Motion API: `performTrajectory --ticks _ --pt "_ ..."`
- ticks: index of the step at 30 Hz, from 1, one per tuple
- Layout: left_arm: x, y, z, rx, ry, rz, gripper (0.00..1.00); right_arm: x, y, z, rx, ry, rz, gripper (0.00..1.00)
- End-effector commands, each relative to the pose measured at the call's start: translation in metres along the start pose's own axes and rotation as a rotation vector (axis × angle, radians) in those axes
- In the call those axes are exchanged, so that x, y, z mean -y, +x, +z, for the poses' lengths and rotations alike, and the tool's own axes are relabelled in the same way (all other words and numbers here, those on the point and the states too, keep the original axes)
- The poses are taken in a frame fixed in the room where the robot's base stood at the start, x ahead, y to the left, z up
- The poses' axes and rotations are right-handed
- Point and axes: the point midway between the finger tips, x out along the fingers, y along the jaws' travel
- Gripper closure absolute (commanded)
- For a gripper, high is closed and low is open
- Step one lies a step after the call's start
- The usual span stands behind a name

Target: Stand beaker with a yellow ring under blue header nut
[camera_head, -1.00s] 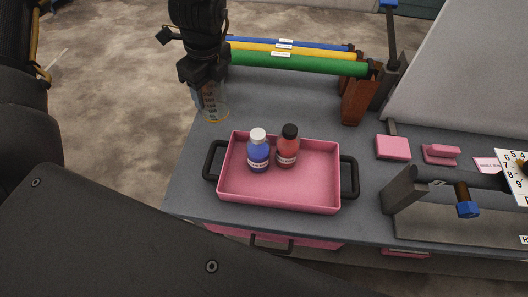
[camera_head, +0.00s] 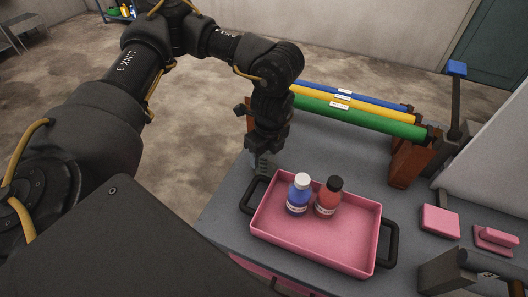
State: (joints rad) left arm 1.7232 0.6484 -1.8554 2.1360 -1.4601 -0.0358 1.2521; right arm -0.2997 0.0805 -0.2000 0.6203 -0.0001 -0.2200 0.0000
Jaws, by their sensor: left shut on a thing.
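Whether the beaker touches the bench cannot be told. The blue header nut is outside the view now. My right gripper is not in view.
A pink tray (camera_head: 318,255) with black handles holds a blue bottle (camera_head: 299,197) and a red bottle (camera_head: 328,198). Blue, yellow and green rollers (camera_head: 365,116) span the back. Pink blocks (camera_head: 440,221) and a dark bracket (camera_head: 452,273) are at right. A blue-topped post (camera_head: 457,69) stands behind.

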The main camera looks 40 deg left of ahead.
Motion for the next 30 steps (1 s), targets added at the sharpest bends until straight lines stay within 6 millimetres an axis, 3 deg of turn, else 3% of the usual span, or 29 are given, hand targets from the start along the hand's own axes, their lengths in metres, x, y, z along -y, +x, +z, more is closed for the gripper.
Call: performTrajectory --ticks 10,11,16,25,30 --pt "0.000 0.004 -0.001 0.000 0.000 0.000 0.67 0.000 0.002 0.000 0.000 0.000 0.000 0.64" --pt "0.000 0.004 -0.001 0.000 0.000 0.000 0.44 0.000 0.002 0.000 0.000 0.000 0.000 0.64" --pt "0.000 0.003 -0.001 0.000 0.000 0.000 0.23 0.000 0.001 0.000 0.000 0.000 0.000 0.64" --pt "0.000 0.000 0.000 0.000 0.000 -0.001 0.23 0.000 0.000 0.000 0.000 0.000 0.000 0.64" --pt "0.002 -0.019 0.000 0.001 0.000 -0.006 0.23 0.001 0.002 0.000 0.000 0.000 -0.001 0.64"
